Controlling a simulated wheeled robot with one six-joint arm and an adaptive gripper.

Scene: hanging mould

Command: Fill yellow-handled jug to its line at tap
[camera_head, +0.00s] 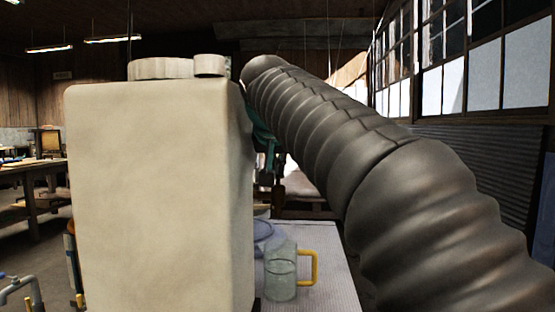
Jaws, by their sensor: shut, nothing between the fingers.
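The clear jug with a yellow handle (281,278) stands upright on a pale table (325,255), right of a large beige canister. Its handle points right. A faint ring shows across its upper part; I cannot tell whether it holds liquid. My gripper (278,198) is small and dark, behind the canister's right edge and partly hidden by it. It hangs below a teal wrist part, above and beyond the jug and apart from it. It appears shut and empty. No tap is clearly visible at the jug.
The beige canister (160,200), with a cap on top, fills the left-centre and blocks much of the table. A bluish round dish (264,235) sits behind the jug. A grey bent pipe (20,287) is at the lower left.

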